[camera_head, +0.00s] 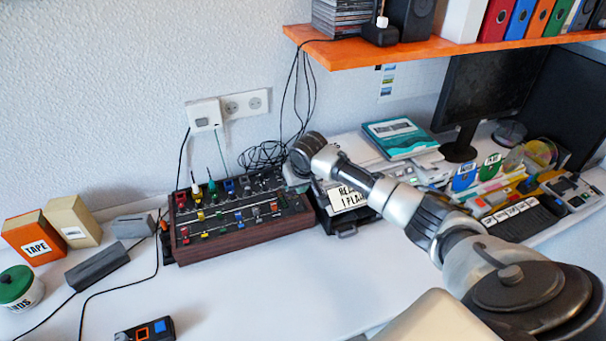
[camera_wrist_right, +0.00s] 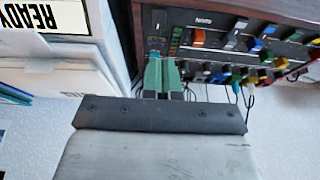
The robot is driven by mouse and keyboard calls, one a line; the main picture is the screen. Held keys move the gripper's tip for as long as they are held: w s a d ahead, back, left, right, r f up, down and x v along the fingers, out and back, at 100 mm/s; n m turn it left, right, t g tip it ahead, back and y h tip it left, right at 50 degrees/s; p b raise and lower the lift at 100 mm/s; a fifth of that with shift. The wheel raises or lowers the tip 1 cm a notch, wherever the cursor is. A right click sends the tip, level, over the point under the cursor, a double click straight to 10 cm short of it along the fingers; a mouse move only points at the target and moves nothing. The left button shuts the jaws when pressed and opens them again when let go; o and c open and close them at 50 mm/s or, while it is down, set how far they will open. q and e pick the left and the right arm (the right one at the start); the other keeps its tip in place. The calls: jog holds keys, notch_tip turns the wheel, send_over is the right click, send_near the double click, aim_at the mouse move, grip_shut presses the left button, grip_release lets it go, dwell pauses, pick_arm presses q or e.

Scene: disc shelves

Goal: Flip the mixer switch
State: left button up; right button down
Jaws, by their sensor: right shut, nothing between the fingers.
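The mixer (camera_head: 238,218) is a wood-sided box with rows of coloured knobs and sliders, on the white desk left of centre. It also shows upside down in the right wrist view (camera_wrist_right: 226,50). My right gripper (camera_head: 294,183) is at the mixer's right end, and its tips are hard to make out from the head. In the wrist view the right gripper (camera_wrist_right: 163,70) has green fingers, shut together and empty, over the panel's corner.
A box with a "READY" label (camera_head: 347,197) stands close right of the mixer. Black cables (camera_head: 262,155) lie behind it. An orange shelf (camera_head: 400,52) overhangs at the back.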

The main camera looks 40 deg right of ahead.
jog(key=v, duration=0.5)
jog(key=shift+s, duration=0.25)
jog(key=shift+s+f, duration=0.1)
